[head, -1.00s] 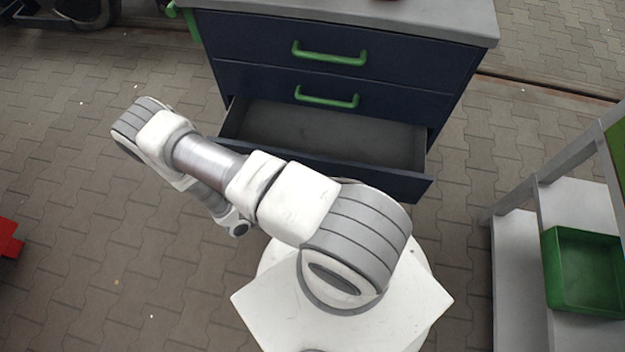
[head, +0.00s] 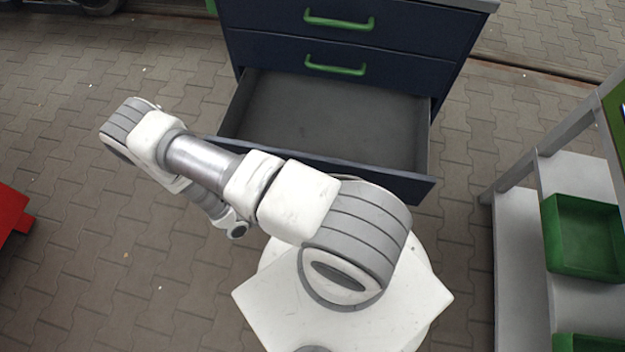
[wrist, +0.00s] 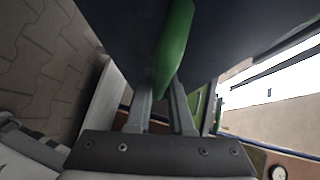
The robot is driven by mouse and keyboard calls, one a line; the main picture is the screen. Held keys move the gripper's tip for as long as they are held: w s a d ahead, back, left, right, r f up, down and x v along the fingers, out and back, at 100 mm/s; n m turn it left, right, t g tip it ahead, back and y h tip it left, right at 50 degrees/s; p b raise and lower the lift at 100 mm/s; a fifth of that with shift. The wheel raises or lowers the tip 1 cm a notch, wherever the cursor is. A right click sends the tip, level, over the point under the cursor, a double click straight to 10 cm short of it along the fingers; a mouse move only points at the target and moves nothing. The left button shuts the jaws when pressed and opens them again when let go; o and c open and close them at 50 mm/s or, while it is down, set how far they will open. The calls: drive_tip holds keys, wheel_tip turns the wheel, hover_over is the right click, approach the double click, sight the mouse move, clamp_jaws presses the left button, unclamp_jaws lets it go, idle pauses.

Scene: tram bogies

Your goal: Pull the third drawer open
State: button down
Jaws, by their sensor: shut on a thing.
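The third drawer (head: 320,125) of the dark blue cabinet stands well open in the head view and its grey inside looks empty. Its front panel (head: 400,184) is partly covered by my arm. In the wrist view my gripper (wrist: 162,100) is shut on a green bar handle (wrist: 174,50), with the dark drawer front (wrist: 120,35) beyond it. In the head view my gripper and this handle are hidden behind the arm and the drawer front.
Two shut drawers with green handles (head: 335,65) are above. A grey shelf rack with a green bin (head: 585,240) stands at the right. A red object (head: 12,212) lies at the left edge. Paved floor is clear at the left.

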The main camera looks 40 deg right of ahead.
drive_tip(key=shift+s+a, duration=0.35)
drive_tip(key=shift+a, duration=0.35)
drive_tip(key=c, duration=1.1)
unclamp_jaws()
drive_tip(key=shift+s, duration=0.1)
drive_tip(key=a, duration=0.5)
drive_tip(key=w+a+r+p, duration=0.1)
drive_tip(key=a, duration=0.5)
drive_tip(key=a+r, duration=0.1)
drive_tip(key=a, duration=0.5)
drive_tip(key=shift+w+r, duration=0.25)
